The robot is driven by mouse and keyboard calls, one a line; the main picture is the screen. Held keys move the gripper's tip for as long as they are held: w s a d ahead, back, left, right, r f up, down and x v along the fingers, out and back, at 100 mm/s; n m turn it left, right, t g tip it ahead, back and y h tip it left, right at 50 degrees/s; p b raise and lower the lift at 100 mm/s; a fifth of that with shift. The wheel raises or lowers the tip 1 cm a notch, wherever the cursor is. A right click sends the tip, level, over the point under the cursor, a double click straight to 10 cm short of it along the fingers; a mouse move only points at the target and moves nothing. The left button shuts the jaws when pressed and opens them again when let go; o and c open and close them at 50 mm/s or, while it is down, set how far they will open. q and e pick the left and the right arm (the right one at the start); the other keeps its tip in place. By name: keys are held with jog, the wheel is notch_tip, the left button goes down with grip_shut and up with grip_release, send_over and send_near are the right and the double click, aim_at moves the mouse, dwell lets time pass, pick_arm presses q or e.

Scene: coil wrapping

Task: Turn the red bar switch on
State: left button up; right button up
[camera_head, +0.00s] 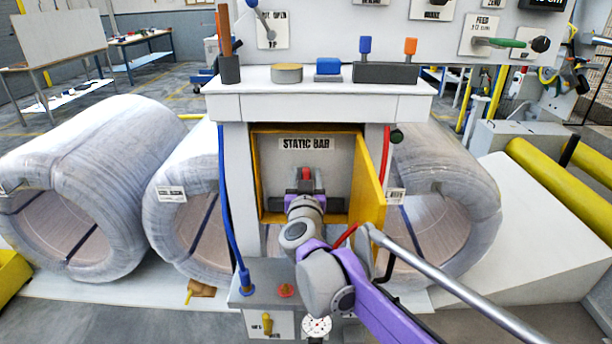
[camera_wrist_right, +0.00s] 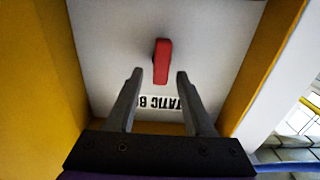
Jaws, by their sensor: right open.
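The red bar switch (camera_head: 306,174) is on the back wall of the open yellow-edged box, below the STATIC BAR label (camera_head: 306,144). In the right wrist view the red switch (camera_wrist_right: 162,62) stands out lengthwise from the pale panel. My right gripper (camera_head: 306,184) reaches into the box. In the wrist view its two fingers (camera_wrist_right: 158,80) are apart, with the switch just beyond the gap between their tips. Contact is not visible. The yellow door (camera_head: 368,190) stands open on the right. My left gripper is not in view.
Wrapped coils (camera_head: 80,185) stand left of the box and another coil (camera_head: 450,190) stands right. A shelf (camera_head: 320,78) above holds several small items. A grey metal bar (camera_head: 460,285) slopes across the lower right. The box walls surround my right gripper closely.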

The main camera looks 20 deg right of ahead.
grip_shut()
jog(key=shift+m, duration=0.3)
dwell(0.3)
jog(key=m, duration=0.1)
jog(key=m+p, duration=0.1)
jog(key=m, duration=0.1)
jog(key=shift+s+d+m, duration=0.15)
jog(key=shift+d+m, duration=0.15)
jog(key=shift+d, duration=0.05)
jog(key=m, duration=0.3)
jog(key=m+p, duration=0.1)
jog(key=shift+s+d+f+m, duration=0.1)
jog(key=shift+d+f+m, duration=0.15)
jog(key=shift+d+m, duration=0.1)
jog(key=m, duration=0.2)
jog(key=m+p, duration=0.1)
jog(key=m, duration=0.1)
jog(key=shift+d+f+m, duration=0.2)
jog(key=shift+f+m, duration=0.05)
jog(key=shift+f, duration=0.1)
jog(key=shift+f+m+p, duration=0.2)
jog(key=shift+m, duration=0.9)
jog(key=shift+f+m+p, duration=0.2)
jog(key=shift+m, duration=0.9)
